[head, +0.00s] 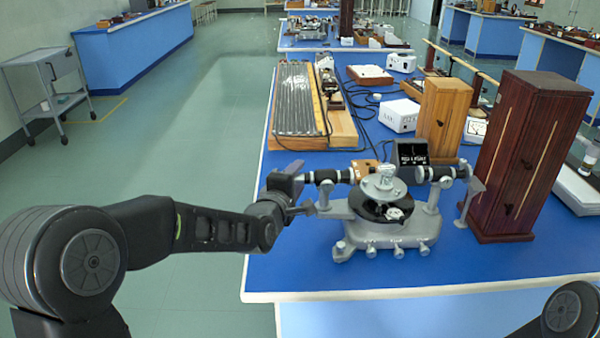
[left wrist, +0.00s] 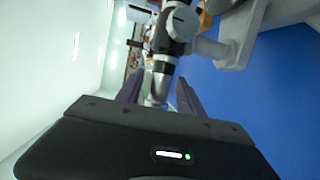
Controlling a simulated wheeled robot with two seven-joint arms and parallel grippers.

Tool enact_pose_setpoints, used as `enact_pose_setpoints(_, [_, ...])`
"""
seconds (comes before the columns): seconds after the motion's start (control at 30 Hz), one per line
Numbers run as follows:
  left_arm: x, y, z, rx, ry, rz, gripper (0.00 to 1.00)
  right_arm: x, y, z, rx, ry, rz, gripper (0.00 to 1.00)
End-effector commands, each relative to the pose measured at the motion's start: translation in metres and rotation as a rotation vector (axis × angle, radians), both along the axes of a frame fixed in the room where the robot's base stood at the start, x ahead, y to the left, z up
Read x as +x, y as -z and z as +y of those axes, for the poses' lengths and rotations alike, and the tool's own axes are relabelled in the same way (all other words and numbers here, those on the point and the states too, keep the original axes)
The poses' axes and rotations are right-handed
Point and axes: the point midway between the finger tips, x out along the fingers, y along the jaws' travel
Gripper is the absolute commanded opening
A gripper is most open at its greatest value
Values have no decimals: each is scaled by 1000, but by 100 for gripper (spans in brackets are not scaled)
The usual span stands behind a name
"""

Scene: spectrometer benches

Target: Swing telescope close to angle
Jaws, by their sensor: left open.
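A grey metal spectrometer (head: 385,232) stands on the blue bench, with a round table and a dark disc at its middle. A black-and-silver tube (head: 326,177) on a post points left; a second tube (head: 434,174) points right. I cannot tell for certain which is the telescope. My left gripper (head: 296,186) is at the outer end of the left tube. In the left wrist view its open fingers (left wrist: 159,96) stand on either side of the tube's end (left wrist: 160,76); contact cannot be told. A small black display (head: 411,152) stands behind, its text too small to read.
A dark red wooden cabinet (head: 524,155) stands close to the right of the spectrometer, with a lighter wooden box (head: 443,118) behind. A ribbed board (head: 299,97) and white boxes lie farther back. The blue bench top (head: 330,278) is clear in front.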

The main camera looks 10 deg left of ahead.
Motion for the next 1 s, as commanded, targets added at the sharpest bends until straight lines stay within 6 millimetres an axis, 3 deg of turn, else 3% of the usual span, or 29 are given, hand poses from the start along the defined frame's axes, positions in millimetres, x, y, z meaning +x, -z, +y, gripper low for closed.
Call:
enact_pose_setpoints(0.2, [22,3,-1,-1,-1,0,44,0,-4,0,0,0,0,34])
enact_pose_setpoints(0.5, [24,4,-2,-1,-1,0,43,0,-4,0,0,0,0,34])
enact_pose_setpoints(1.0, [24,4,-2,-1,-1,1,3,0,-4,0,0,0,0,34])
